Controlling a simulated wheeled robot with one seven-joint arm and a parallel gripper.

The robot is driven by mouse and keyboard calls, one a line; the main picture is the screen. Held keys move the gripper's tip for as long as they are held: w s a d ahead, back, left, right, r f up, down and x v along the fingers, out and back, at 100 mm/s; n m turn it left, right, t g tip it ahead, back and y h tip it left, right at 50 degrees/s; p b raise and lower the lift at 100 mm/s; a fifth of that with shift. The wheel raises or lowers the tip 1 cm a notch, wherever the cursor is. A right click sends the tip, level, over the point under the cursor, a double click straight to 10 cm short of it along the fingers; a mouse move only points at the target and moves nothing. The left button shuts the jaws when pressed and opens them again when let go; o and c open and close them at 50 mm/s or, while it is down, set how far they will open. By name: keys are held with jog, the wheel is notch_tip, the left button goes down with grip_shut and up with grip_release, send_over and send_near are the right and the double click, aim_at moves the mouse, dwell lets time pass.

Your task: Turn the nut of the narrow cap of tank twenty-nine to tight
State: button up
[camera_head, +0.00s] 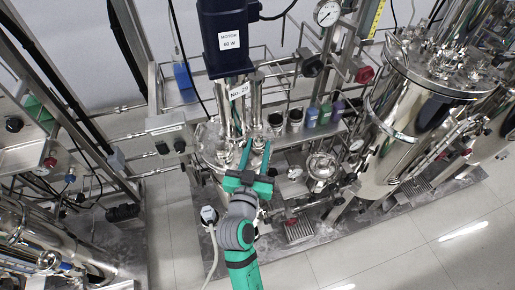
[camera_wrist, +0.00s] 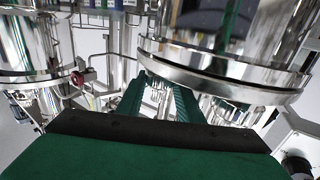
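Tank twenty-nine (camera_head: 208,148) is a steel vessel under a dark blue motor (camera_head: 222,40), with a "No. 29" label (camera_head: 239,90) on the column. Its lid carries several steel fittings, and I cannot tell which is the narrow cap or its nut. My gripper (camera_head: 257,146) reaches over the lid with two green fingers spread apart. In the wrist view my gripper (camera_wrist: 157,88) shows both fingers pointing forward below a large steel flange (camera_wrist: 215,75). Small metal parts show between the fingers; I see nothing clamped, and contact is unclear.
A larger steel tank (camera_head: 407,120) stands to the right. Coloured bottles (camera_head: 312,116) sit on a rack just right of the lid. A pressure gauge (camera_head: 327,13), pipes and frame posts crowd the back. Open tiled floor (camera_head: 390,250) lies at the front right.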

jog(key=shift+c, duration=1)
jog(key=shift+a+f+h, duration=0.1)
jog(key=shift+h, duration=0.2)
jog(key=shift+m+h, duration=0.3)
jog(key=shift+m, duration=0.1)
jog(key=shift+w+a+m+g+h, duration=0.15)
jog(key=shift+m+g+h, duration=0.2)
jog(key=shift+m+h, duration=0.35)
jog(key=shift+s+a+m+g+h, duration=0.1)
jog(key=shift+m+g+h, duration=0.3)
jog(key=shift+h, duration=0.5)
jog(key=o, duration=1.1)
jog(key=shift+c, duration=0.2)
